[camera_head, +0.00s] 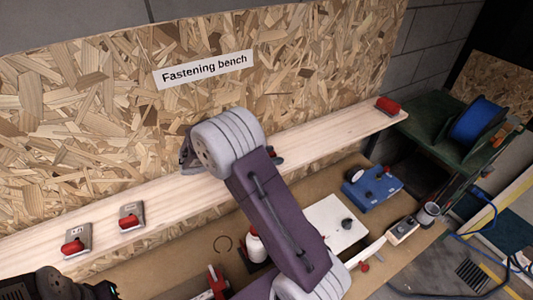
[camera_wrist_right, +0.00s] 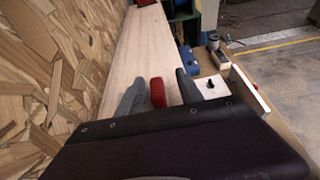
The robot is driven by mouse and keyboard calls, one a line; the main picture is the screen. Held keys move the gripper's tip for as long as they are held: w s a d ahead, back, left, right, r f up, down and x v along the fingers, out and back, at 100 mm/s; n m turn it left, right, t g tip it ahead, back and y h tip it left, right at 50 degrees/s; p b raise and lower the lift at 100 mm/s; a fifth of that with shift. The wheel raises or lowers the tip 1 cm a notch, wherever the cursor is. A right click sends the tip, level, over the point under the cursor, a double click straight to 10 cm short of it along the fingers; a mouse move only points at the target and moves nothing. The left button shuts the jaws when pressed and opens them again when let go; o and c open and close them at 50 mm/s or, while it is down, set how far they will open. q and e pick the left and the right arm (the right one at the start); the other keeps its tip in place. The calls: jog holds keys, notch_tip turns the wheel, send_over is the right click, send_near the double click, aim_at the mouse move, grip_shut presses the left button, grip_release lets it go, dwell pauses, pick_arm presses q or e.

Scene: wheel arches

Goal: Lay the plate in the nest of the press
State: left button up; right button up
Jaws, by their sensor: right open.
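My right gripper (camera_wrist_right: 158,84) is open over the pale wooden shelf. A red block-like piece (camera_wrist_right: 157,93) shows between its two grey fingers in the wrist view, with gaps beside it; I cannot tell what it is fixed to. In the head view my own wrist hides most of the gripper and this piece. Two grey metal plates with red parts, one at the left (camera_head: 78,240) and one beside it (camera_head: 131,216), lie on the shelf. A white flat board (camera_head: 330,215) with a black knob lies on the bench below. I cannot tell which thing is the press or its nest.
A red piece (camera_head: 388,105) lies at the shelf's far right end. A blue box (camera_head: 374,188), a white bottle (camera_head: 256,246) and a red tool (camera_head: 217,281) are on the bench. A blue spool (camera_head: 478,119) stands at the right. The chipboard wall (camera_head: 120,110) rises behind the shelf.

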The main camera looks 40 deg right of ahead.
aim_at(270, 154)
jog(key=shift+w+d+f, duration=0.2)
jog(key=shift+d+f, duration=0.05)
jog(key=shift+d, duration=0.05)
jog(key=shift+w+a, duration=0.1)
jog(key=shift+w, duration=0.15)
grip_shut()
jog(key=shift+s+a+r, duration=0.1)
jog(key=shift+s, duration=0.05)
pick_arm(q)
jog(key=shift+w+d, duration=0.1)
jog(key=shift+w, duration=0.1)
pick_arm(e)
jog(key=shift+s, duration=0.1)
